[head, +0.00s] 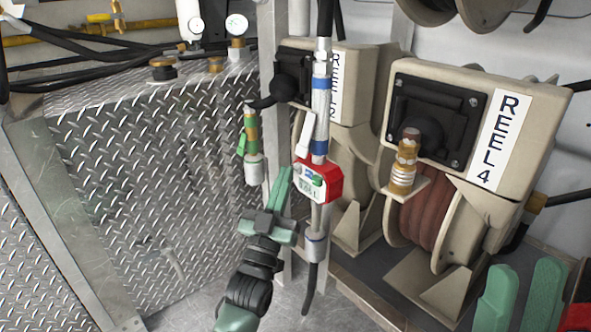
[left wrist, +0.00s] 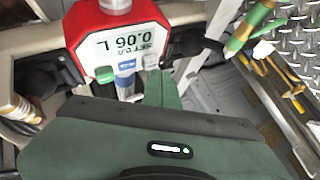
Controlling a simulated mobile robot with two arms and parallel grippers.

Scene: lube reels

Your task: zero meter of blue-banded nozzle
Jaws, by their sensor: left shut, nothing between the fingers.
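The blue-banded nozzle (head: 321,103) hangs upright in front of the reels, with blue bands above its red meter (head: 325,180). In the left wrist view the meter (left wrist: 88,22) has a display reading about 0.06 L with a small SET line. A green button (left wrist: 105,74), a blue button (left wrist: 127,66) and a grey button (left wrist: 152,61) sit along its edge. My left gripper (head: 284,180) is shut and empty, with its tips just left of the meter. In the wrist view its fingertips (left wrist: 161,86) are close to the grey button; contact is unclear. My right gripper (head: 522,290) is open at lower right.
A green-banded nozzle (head: 251,135) hangs close to the left. An amber-banded nozzle (head: 404,165) stands on a bracket by the REEL 4 housing (head: 480,120). A diamond-plate tank (head: 150,150) fills the left. Grey floor shows below.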

